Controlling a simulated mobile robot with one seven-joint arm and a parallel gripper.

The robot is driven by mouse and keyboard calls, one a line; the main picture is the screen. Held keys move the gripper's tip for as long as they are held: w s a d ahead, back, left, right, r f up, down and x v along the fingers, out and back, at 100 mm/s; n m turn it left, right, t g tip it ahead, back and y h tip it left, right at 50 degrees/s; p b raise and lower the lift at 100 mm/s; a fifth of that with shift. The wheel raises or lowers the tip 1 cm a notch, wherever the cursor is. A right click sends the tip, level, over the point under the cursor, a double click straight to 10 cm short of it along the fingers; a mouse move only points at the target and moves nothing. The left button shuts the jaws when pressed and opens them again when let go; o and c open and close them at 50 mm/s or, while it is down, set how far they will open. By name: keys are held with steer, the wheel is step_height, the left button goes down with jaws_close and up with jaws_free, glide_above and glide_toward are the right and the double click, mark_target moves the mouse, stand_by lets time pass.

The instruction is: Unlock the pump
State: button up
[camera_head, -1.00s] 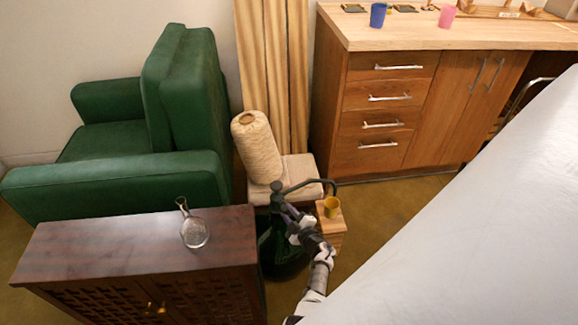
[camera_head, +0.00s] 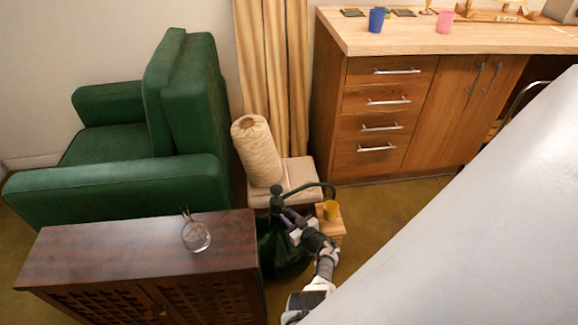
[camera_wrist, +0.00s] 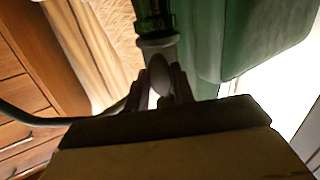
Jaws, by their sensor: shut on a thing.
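The pump (camera_head: 276,190) has a dark head with a curved spout and sits on a dark green bottle (camera_head: 283,255) on the floor. In the wrist view my gripper (camera_wrist: 160,88) is shut on the grey pump head (camera_wrist: 159,72), which shows between the two fingers. A grey collar and the green bottle neck (camera_wrist: 152,14) lie above it in that picture. The spout runs to the left. The lock itself is too small to make out.
A dark wooden cabinet (camera_head: 130,250) with a glass flask (camera_head: 196,237) stands close left. A cushioned seat with a beige roll (camera_head: 257,150) is behind. A green armchair (camera_head: 120,185) is at left, drawers (camera_head: 385,115) at back right, and a large white surface (camera_head: 470,230) at right.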

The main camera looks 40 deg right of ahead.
steer(key=shift+w+r+m, duration=0.1)
steer(key=shift+m, duration=0.3)
steer(key=o, duration=1)
steer(key=s+p, duration=0.2)
steer(key=s, duration=0.2)
steer(key=s+r+p, duration=0.1)
steer(key=s+p, duration=0.1)
steer(key=s, duration=0.3)
steer(key=s+p, duration=0.2)
steer(key=s, duration=0.2)
steer(key=shift+s+a+r, duration=0.15)
steer(key=shift+s+r, duration=0.2)
